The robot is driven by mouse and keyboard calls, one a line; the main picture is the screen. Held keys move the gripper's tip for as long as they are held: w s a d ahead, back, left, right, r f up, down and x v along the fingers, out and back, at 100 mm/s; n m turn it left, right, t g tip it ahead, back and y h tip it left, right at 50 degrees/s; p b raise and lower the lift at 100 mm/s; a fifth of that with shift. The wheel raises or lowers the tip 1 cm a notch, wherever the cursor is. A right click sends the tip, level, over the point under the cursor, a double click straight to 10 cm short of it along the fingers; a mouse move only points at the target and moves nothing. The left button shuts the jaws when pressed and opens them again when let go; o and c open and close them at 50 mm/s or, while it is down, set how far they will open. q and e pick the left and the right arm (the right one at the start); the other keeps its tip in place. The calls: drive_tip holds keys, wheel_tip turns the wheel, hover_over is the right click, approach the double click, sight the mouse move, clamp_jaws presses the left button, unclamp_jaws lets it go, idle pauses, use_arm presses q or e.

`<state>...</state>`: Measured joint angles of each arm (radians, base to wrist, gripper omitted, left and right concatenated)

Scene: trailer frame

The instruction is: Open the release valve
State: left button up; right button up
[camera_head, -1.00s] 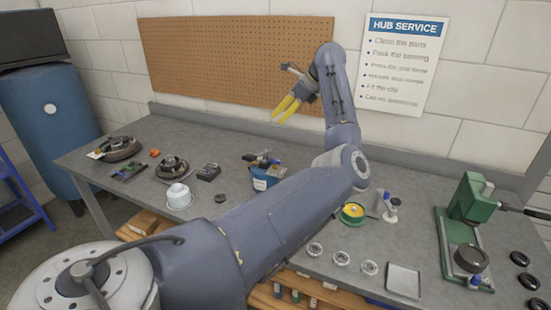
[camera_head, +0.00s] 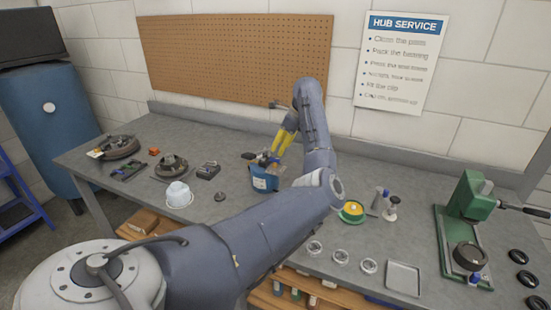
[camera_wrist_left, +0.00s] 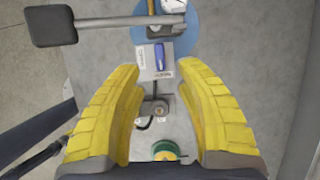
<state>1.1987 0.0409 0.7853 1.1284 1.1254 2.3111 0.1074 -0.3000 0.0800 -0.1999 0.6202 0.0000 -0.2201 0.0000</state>
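A blue unit (camera_head: 264,182) with dark and grey parts on top stands on the grey workbench in the head view. In the left wrist view I see a grey lever arm with a black pad (camera_wrist_left: 52,27), a round blue part (camera_wrist_left: 190,40) and a grey block with a small blue lever (camera_wrist_left: 161,55). I cannot tell for sure which part is the release valve. My left gripper (camera_head: 278,152) points down just behind the blue unit's top. Its yellow fingers (camera_wrist_left: 160,80) are wide apart and empty, with the block just beyond their tips. My right gripper is not in view.
A white tub (camera_head: 178,196) and hub parts (camera_head: 172,166) lie left of the unit. A green and yellow tin (camera_head: 352,212), several small rings, a tray (camera_head: 403,279) and a green press (camera_head: 468,200) are on the right. A pegboard (camera_head: 235,60) hangs behind.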

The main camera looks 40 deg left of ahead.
sight(275, 158)
use_arm(q)
drive_tip(key=shift+x, duration=3.1)
clamp_jaws()
